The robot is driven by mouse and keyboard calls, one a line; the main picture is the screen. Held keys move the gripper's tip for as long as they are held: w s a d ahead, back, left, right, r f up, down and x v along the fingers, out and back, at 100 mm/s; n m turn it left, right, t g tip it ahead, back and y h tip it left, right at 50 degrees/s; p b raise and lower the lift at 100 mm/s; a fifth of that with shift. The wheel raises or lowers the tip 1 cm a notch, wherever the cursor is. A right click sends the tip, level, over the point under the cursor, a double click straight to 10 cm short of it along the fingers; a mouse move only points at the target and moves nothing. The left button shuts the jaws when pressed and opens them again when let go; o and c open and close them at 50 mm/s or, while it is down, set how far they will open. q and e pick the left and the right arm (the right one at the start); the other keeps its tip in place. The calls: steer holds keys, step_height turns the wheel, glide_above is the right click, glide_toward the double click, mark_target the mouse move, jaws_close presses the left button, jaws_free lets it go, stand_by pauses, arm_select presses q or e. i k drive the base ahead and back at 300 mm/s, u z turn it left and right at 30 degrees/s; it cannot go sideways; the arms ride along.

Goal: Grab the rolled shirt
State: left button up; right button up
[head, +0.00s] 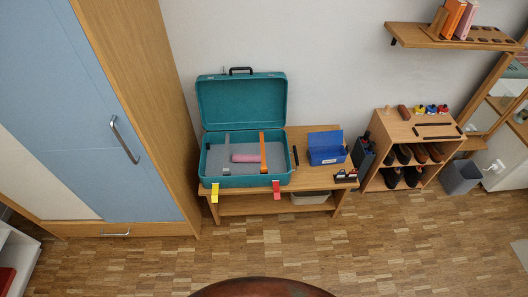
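A pink roll (245,157), which looks like the rolled shirt, lies in the open teal suitcase (242,183). The suitcase stands on a low wooden bench with its lid (242,101) raised against the wall. The roll lies crosswise on the grey lining, between a grey strap (226,150) on the left and an orange strap (263,150) on the right, which meets its right end. Neither of my grippers is in view.
The wooden bench (323,177) also holds an open blue box (328,154). A tall wardrobe with a blue door (80,100) stands left; a shoe rack (415,130) and grey bin (461,177) stand right. A reddish-brown rounded shape crosses the bottom edge. Floor before the bench is clear.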

mark_target(236, 157)
steer(key=u, duration=0.25)
steer(key=i, duration=0.9)
steer(key=u, duration=0.55)
